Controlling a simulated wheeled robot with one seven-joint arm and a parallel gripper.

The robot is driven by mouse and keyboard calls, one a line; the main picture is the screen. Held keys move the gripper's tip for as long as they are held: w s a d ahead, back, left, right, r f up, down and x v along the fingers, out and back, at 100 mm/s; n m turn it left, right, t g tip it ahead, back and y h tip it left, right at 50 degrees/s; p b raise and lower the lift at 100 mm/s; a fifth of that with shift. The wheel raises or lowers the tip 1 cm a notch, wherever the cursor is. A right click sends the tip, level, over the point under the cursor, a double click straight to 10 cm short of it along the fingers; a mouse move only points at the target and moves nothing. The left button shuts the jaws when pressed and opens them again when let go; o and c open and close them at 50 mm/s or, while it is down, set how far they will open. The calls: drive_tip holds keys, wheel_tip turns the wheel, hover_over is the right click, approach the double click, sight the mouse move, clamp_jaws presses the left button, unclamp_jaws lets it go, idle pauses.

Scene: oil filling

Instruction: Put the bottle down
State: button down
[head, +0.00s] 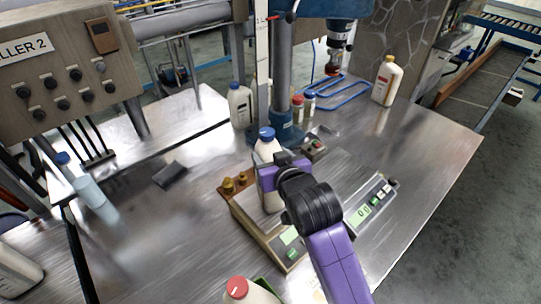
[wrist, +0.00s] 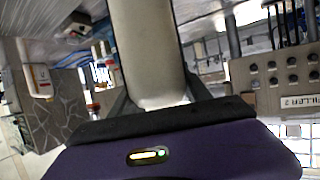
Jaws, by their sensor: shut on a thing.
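A white bottle with a blue cap (head: 266,148) is upright in my gripper (head: 270,180), in the middle of the head view. My gripper is shut around its body, and my purple and black arm hides part of it. In the wrist view the bottle (wrist: 147,50) fills the space between the jaws (wrist: 155,100). The bottle is at a scale with a green display (head: 289,237); I cannot tell whether its base touches the scale. A second scale (head: 370,203) with a lit display is to the right.
A white bottle with a red cap (head: 238,290) is at the near edge. Another white bottle (head: 240,106) stands behind, left of the blue column (head: 282,80). A yellow-capped bottle (head: 386,82) stands at the back right. The steel table (head: 430,150) is bare at right.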

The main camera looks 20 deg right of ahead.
drive_tip(key=shift+c, duration=2.4)
unclamp_jaws()
drive_tip(key=shift+f, duration=0.1)
drive_tip(key=shift+s+r, duration=0.15)
drive_tip(key=shift+r, duration=0.05)
drive_tip(key=b+v, duration=0.1)
drive_tip(key=v, duration=1)
drive_tip(key=shift+s+r, duration=0.2)
drive_tip(key=shift+s, duration=0.1)
drive_tip(key=shift+a+f, duration=0.1)
drive_tip(key=s+f+n+y, duration=0.1)
drive_tip(key=s+f, duration=0.4)
drive_tip(key=s, duration=0.7)
drive_tip(key=s+f, duration=0.6)
drive_tip(key=s, duration=0.5)
drive_tip(key=s+r+t, duration=0.1)
drive_tip(key=s+r, duration=0.1)
drive_tip(key=s, duration=0.7)
drive_tip(key=shift+s+d+r, duration=0.3)
drive_tip(key=shift+d+r, duration=0.1)
drive_tip(key=shift+d, duration=0.05)
